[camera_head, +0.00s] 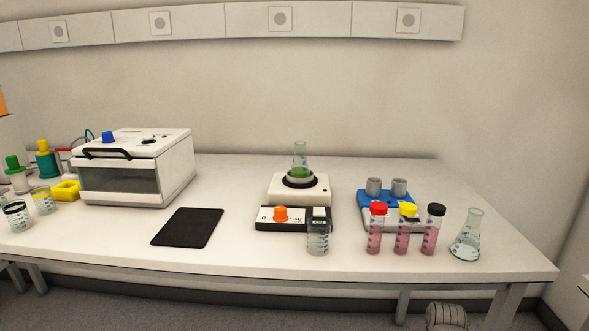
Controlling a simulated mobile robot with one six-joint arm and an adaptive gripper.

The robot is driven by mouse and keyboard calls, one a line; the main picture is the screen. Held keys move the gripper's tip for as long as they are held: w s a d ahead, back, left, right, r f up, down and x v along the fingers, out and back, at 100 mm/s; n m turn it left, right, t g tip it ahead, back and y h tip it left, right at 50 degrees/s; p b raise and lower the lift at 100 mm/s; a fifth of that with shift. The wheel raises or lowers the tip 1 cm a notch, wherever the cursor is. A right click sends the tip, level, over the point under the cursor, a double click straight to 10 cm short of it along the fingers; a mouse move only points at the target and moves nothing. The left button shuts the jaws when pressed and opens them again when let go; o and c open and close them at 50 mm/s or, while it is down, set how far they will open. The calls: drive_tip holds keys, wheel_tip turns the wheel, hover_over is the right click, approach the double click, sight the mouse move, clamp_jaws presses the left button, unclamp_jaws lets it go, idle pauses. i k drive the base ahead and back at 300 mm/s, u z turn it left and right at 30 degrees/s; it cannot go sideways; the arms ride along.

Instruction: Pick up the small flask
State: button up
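Two conical glass flasks show in the head view. One flask (300,164) holds green liquid and stands upright on the round top of a white stirrer-like device (313,190) near the middle of the bench. The other flask (468,240) is clear, with a little pale content low inside, and stands upright at the right end of the bench near the front edge. I cannot tell for sure which one the task calls small; the green one looks smaller but stands farther back. My gripper is not in view.
Three tubes of pink liquid with red (376,230), yellow (402,232) and black (431,230) caps stand left of the clear flask. A clear bottle (318,236) stands before the stirrer. A black mat (188,228) and a white lidded box (135,168) are farther left. The bench right of the clear flask is bare.

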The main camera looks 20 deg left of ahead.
sight(300, 167)
drive_tip(key=u, duration=0.05)
drive_tip(key=k, duration=1.45)
drive_tip(key=u, duration=0.95)
drive_tip(key=i, duration=1)
drive_tip(key=z, duration=0.05)
